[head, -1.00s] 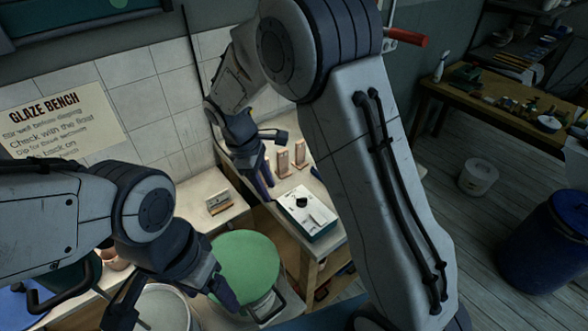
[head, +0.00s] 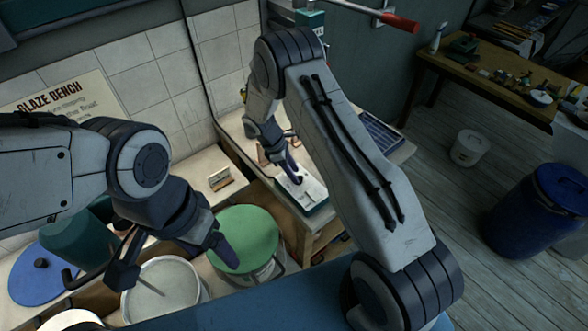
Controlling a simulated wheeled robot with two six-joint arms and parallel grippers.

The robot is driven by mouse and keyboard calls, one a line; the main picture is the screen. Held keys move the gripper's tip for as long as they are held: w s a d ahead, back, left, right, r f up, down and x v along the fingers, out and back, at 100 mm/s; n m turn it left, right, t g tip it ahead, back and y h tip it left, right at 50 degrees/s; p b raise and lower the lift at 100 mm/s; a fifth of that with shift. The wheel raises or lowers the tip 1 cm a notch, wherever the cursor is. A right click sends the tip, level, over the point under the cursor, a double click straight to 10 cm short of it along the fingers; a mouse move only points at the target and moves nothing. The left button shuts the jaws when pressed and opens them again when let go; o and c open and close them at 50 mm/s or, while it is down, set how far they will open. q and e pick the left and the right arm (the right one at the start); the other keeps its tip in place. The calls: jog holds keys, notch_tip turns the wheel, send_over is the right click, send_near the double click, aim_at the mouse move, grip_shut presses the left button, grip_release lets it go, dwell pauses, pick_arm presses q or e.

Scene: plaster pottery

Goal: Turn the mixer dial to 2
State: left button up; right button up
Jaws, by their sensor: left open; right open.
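The mixer's control box (head: 313,192), with a white top and dark green sides, sits on the bench right of centre in the head view. My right gripper (head: 281,160) is over the left part of this box, its purple-tipped finger pointing down at the place of the black dial. The dial is largely hidden by the finger, so its setting and any contact cannot be told. The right gripper is open. My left gripper (head: 173,262) is open and empty, above the pale open bucket (head: 160,290), with its fingers spread to either side.
A green-lidded bucket (head: 247,232) stands between my grippers. A blue lid (head: 45,275) lies at the left. A small card stand (head: 220,179) is on the bench by the wall. A blue barrel (head: 540,210) and a white tub (head: 468,148) stand on the floor at right.

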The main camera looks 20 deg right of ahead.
jog(key=shift+s+d+f, duration=0.1)
jog(key=shift+d+f, duration=0.05)
jog(key=shift+f, duration=0.25)
grip_shut()
